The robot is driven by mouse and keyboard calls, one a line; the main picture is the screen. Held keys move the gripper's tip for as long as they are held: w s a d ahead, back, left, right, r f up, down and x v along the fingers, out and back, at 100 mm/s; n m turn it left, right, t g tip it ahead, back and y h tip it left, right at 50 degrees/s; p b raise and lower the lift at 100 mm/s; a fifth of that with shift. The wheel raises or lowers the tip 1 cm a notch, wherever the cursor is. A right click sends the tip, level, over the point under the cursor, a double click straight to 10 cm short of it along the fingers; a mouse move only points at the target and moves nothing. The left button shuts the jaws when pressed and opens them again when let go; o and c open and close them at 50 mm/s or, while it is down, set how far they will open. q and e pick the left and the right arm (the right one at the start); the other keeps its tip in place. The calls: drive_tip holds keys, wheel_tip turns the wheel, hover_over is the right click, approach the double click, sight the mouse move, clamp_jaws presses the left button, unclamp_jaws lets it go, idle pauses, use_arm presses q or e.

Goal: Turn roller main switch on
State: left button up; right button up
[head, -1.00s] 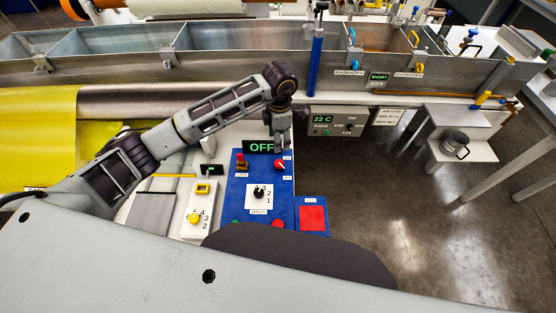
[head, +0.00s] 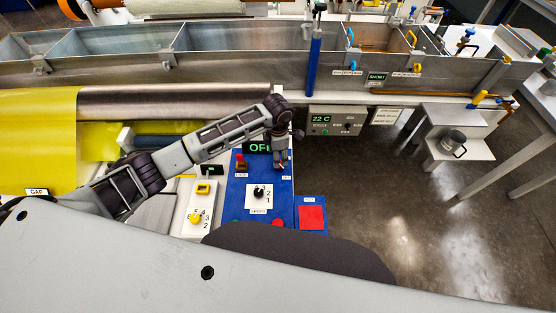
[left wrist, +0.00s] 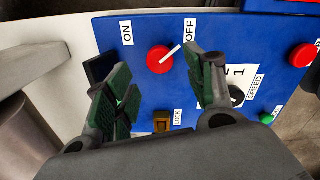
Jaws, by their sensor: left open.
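The red rotary switch (left wrist: 157,60) sits on the blue control panel (left wrist: 200,120), between an ON label and an OFF label. Its white pointer aims toward OFF. My left gripper (left wrist: 165,75) is open over the panel, with the red switch showing between its two green-padded fingers; I cannot tell whether they touch it. In the head view my left gripper (head: 281,168) mostly hides the switch. The display (head: 258,148) above it is partly hidden and reads OFF in green. My right gripper is not in view.
A brown LOCK switch (left wrist: 161,121) and a black speed knob (head: 259,191) are on the same panel. A red pad (head: 312,217) lies to the right, and a white box with a yellow knob (head: 195,217) to the left. A metal bath stands behind.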

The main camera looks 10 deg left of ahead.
use_arm(q)
drive_tip(key=shift+f, duration=2.25)
drive_tip(key=shift+c, duration=0.4)
drive_tip(key=c, duration=0.9)
